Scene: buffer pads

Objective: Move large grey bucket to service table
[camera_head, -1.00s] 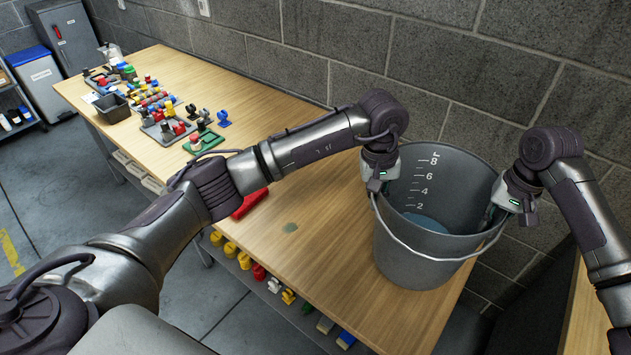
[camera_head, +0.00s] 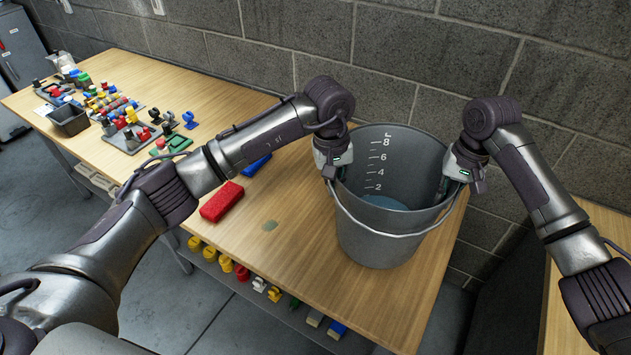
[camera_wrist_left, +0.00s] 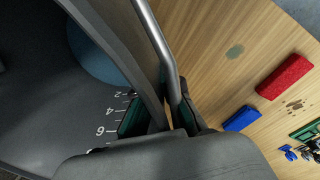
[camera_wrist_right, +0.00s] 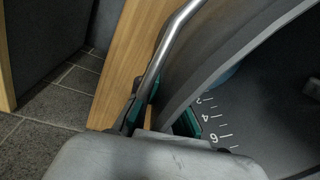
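The large grey bucket (camera_head: 385,240) is upright over the right end of a wooden table in the head view. It has white level marks inside, a bluish patch at the bottom and a wire handle hanging across its front. My left gripper (camera_head: 333,166) is shut on its left rim, and my right gripper (camera_head: 458,174) is shut on its right rim. In the left wrist view the fingers (camera_wrist_left: 158,118) straddle the bucket wall beside the handle. The right wrist view shows the same with the right fingers (camera_wrist_right: 163,115). I cannot tell whether the bucket's base touches the table.
The wooden table (camera_head: 290,255) also carries a red block (camera_head: 221,201), a blue block (camera_head: 256,165), a dark bin (camera_head: 68,120) and several coloured parts. A shelf below holds more parts. A brick wall (camera_head: 420,50) stands behind. Another wooden surface (camera_head: 590,300) is at the right.

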